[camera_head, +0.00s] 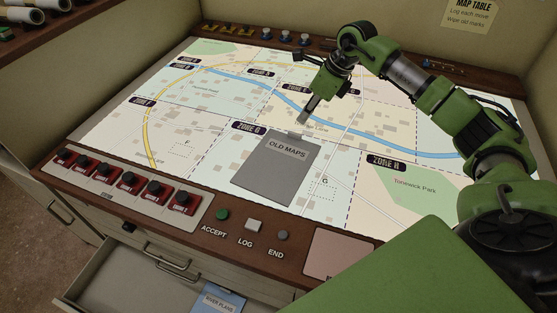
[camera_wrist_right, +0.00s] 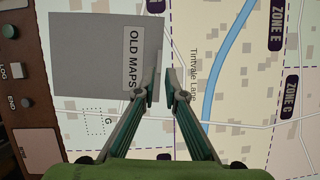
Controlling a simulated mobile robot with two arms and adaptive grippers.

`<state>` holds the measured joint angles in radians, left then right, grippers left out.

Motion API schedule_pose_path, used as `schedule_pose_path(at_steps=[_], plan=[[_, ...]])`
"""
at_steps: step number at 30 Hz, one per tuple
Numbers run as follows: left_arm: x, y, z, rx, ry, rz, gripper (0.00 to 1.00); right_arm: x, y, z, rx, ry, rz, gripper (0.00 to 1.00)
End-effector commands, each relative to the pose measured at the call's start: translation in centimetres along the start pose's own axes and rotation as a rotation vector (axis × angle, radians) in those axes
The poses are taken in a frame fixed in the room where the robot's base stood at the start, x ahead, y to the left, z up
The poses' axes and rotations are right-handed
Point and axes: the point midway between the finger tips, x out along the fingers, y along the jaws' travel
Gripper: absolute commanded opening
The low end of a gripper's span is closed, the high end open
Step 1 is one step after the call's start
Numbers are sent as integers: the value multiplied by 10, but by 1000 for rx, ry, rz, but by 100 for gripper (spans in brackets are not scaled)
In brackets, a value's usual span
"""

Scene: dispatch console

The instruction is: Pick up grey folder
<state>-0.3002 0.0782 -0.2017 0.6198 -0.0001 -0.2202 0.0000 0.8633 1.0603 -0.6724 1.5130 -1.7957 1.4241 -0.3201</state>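The grey folder (camera_head: 275,170), labelled OLD MAPS, lies on the lit map table below ZONE G. It also shows in the right wrist view (camera_wrist_right: 85,60), where its labelled edge runs between my right fingertips. My right gripper (camera_head: 305,118) points down at the folder's far, labelled edge. In the right wrist view its two fingers (camera_wrist_right: 158,88) are apart with a narrow gap, one over the folder and one just past its edge. I cannot tell whether either finger touches the folder. My left gripper is not in view.
The map table (camera_head: 215,135) has a wooden rim with red switches (camera_head: 126,180), a green ACCEPT button (camera_head: 222,214), LOG and END buttons along the front. An open drawer (camera_head: 160,285) below holds a blue folder (camera_head: 221,300). The map around the grey folder is clear.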

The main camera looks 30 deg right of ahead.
Motion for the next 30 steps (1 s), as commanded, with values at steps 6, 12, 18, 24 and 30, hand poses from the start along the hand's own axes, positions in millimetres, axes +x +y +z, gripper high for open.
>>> schedule_pose_path(at_steps=[6, 12, 18, 24, 30], plan=[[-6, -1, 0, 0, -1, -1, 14, 27, 1, 1, 1, -1, 2, 10], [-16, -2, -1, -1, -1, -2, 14, 43, 2, 2, 1, 1, 5, 10], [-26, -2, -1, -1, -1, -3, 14, 74, 2, 2, 1, -1, 5, 10], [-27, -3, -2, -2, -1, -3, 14, 83, 0, 1, 0, -2, 1, 10], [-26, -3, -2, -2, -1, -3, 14, 83, 0, 1, 0, -2, 1, 0]])
